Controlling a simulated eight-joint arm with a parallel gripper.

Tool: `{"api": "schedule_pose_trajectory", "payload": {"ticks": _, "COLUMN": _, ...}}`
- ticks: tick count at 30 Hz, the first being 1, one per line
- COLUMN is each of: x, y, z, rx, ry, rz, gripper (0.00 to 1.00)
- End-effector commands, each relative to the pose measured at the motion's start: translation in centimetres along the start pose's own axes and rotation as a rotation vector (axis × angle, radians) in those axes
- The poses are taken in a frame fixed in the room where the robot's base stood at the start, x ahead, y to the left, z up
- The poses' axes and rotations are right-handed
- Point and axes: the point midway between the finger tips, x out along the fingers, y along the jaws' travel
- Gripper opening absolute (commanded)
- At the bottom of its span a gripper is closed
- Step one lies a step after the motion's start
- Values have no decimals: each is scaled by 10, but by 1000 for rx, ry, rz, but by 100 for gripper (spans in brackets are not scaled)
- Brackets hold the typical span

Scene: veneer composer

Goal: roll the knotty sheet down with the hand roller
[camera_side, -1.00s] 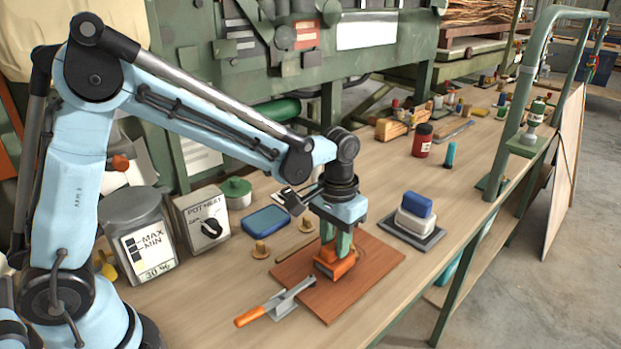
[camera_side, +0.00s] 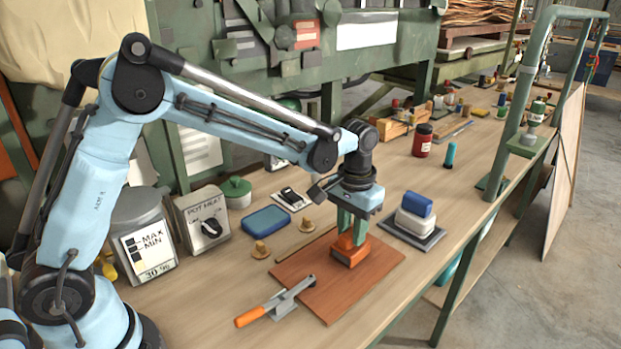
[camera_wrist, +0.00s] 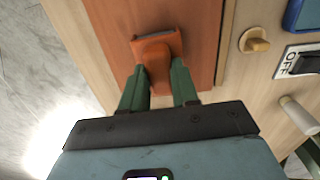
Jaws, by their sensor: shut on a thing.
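The reddish-brown wood sheet (camera_side: 325,297) lies flat on the bench; it also shows in the wrist view (camera_wrist: 110,22). My gripper (camera_side: 350,237) points down over the sheet's far part. Its green fingers are shut on an orange hand tool, the hand roller (camera_side: 350,253). In the wrist view the roller (camera_wrist: 157,52) sits between the two fingertips, its wide end pointing away from my gripper. The roller appears to rest on the sheet, though its underside is hidden. Any knot in the sheet is hidden or too small to tell.
An orange-handled scraper (camera_side: 276,302) lies over the sheet's near left edge. A blue-topped block stack (camera_side: 414,217) stands on a dark plate close to the right.

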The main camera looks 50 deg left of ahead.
Motion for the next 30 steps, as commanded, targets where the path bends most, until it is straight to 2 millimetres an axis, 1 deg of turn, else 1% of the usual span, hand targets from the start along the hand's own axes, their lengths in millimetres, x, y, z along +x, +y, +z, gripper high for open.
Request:
{"api": "schedule_pose_trajectory", "payload": {"ticks": 2, "x": 0, "y": 0, "z": -6, "rx": 0, "ry": 0, "rz": 0, "gripper": 0}}
{"api": "schedule_pose_trajectory", "payload": {"ticks": 8, "x": 0, "y": 0, "z": -11, "rx": 0, "ry": 0, "rz": 0, "gripper": 0}}
{"api": "schedule_pose_trajectory", "payload": {"ticks": 15, "x": -1, "y": 1, "z": -28, "rx": 0, "ry": 0, "rz": 0, "gripper": 0}}
{"api": "schedule_pose_trajectory", "payload": {"ticks": 19, "x": -1, "y": 1, "z": -34, "rx": 0, "ry": 0, "rz": 0, "gripper": 0}}
{"api": "schedule_pose_trajectory", "payload": {"ticks": 23, "x": -1, "y": 1, "z": -31, "rx": 0, "ry": 0, "rz": 0, "gripper": 0}}
{"api": "schedule_pose_trajectory", "payload": {"ticks": 30, "x": 0, "y": 0, "z": -12, "rx": 0, "ry": 0, "rz": 0, "gripper": 0}}
